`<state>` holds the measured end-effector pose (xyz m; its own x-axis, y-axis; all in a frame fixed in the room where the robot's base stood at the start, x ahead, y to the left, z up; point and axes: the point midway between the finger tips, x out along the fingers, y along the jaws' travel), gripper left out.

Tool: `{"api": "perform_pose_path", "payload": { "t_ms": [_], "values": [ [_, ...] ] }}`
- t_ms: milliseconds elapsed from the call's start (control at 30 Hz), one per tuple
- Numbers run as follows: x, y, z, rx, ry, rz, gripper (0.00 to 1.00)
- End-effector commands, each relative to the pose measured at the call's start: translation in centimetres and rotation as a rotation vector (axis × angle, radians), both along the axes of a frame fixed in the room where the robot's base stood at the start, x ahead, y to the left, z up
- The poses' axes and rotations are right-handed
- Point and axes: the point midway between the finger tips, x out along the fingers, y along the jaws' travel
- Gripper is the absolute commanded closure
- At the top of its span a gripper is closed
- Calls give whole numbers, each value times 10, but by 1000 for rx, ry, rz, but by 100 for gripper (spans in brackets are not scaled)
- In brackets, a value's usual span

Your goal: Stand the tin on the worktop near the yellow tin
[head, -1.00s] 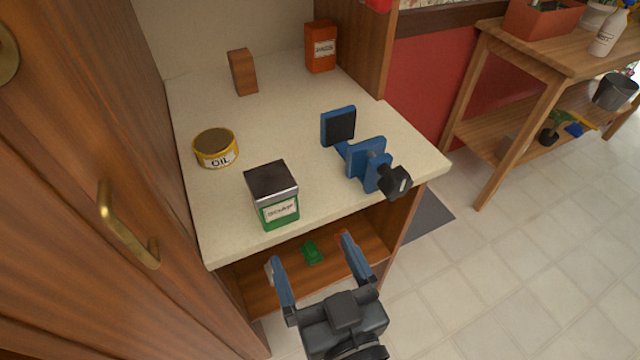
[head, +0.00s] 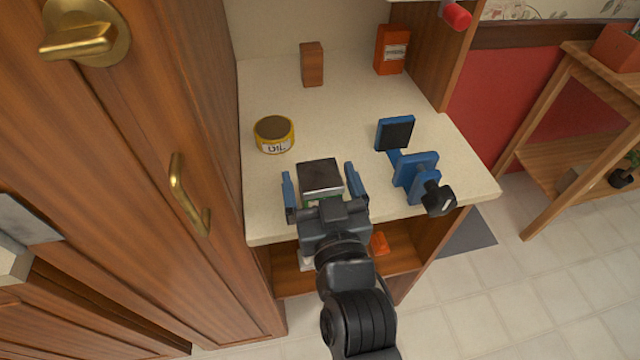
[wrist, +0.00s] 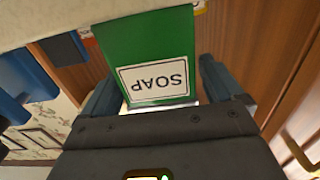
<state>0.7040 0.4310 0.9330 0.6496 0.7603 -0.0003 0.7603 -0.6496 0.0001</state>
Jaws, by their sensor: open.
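The green tin (head: 320,174) with a dark top and silver rim stands upright on the worktop (head: 345,105), close to its front edge. Its white SOAP label (wrist: 158,80) appears upside down in the wrist view. My gripper (head: 321,182) is open, with one blue finger on each side of the green tin. I cannot tell whether either finger touches it. My gripper hides the tin's lower front in the head view. The yellow tin (head: 274,134), a low round one marked OIL, stands further back and to the left, apart from the green tin.
A blue vice (head: 415,170) stands right of the green tin. A wooden block (head: 312,64) and an orange-red box (head: 391,50) stand at the back. A wooden cabinet (head: 130,180) borders the left side. The worktop's middle is clear.

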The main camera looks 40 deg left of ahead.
Motion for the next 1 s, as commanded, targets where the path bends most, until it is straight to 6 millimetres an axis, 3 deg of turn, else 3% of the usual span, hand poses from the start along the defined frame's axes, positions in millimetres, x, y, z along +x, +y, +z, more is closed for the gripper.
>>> {"api": "perform_pose_path", "payload": {
  "t_ms": [267, 1000],
  "values": [
    [2, 3, -1, 0, 0, 0, 6],
    [2, 3, 0, 2, -1, 0, 76]
  ]
}}
